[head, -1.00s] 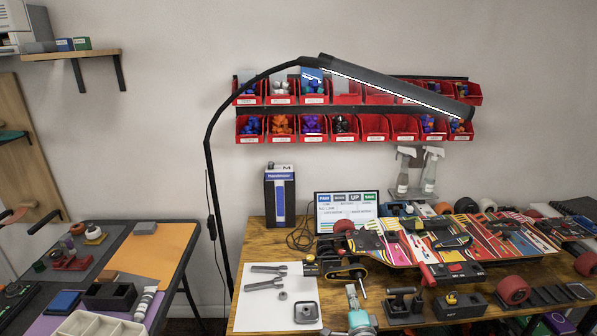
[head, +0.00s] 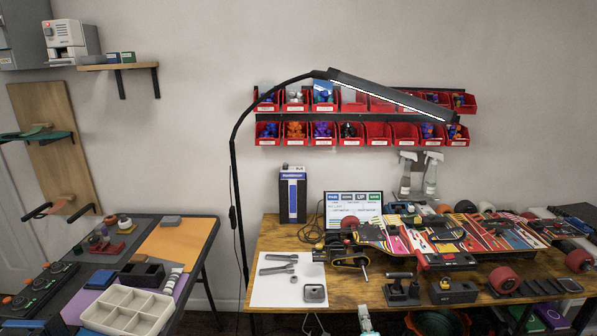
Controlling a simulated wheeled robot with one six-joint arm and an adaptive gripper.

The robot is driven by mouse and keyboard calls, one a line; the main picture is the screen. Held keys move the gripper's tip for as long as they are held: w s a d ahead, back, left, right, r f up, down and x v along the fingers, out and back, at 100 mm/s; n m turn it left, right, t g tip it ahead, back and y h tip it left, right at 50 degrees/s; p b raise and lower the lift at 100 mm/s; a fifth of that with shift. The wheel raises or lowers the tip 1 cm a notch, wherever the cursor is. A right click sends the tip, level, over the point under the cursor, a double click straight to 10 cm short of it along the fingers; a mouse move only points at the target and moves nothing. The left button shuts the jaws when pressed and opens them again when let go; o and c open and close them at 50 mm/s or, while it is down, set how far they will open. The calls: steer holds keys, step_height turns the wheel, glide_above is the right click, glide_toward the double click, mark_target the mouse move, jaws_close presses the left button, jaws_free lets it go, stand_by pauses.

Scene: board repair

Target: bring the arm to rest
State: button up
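My gripper is not in view. A small grey and teal piece at the bottom edge of the head view, in front of the workbench (head: 290,246), looks like part of my arm; its fingers cannot be seen. The skateboard deck (head: 385,236) with colourful graphics lies on the workbench at the right, with other patterned boards beside it.
A white sheet (head: 268,290) with wrenches (head: 277,269) lies on the bench's left end. A lamp (head: 390,93) arches over the bench before red bins (head: 378,143). A side table (head: 192,238) holds a divided tray (head: 127,310). A floor gap separates the tables.

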steer(key=s+f+n+g, duration=0.1)
steer(key=s+f+n, duration=0.3)
steer(key=s, duration=1.2)
steer(key=s+f+n, duration=0.3)
steer(key=s+f, duration=0.2)
steer(key=s, duration=1.1)
steer(key=s+r+n+g, duration=0.1)
steer(key=s+r+n, duration=0.3)
steer(key=s, duration=0.9)
steer(key=s+r+n+g, duration=0.1)
steer(key=s+r+n, duration=0.4)
steer(key=s+r, duration=0.5)
steer(key=v, duration=0.4)
steer(key=shift+f, duration=0.15)
steer(key=shift+w, duration=0.1)
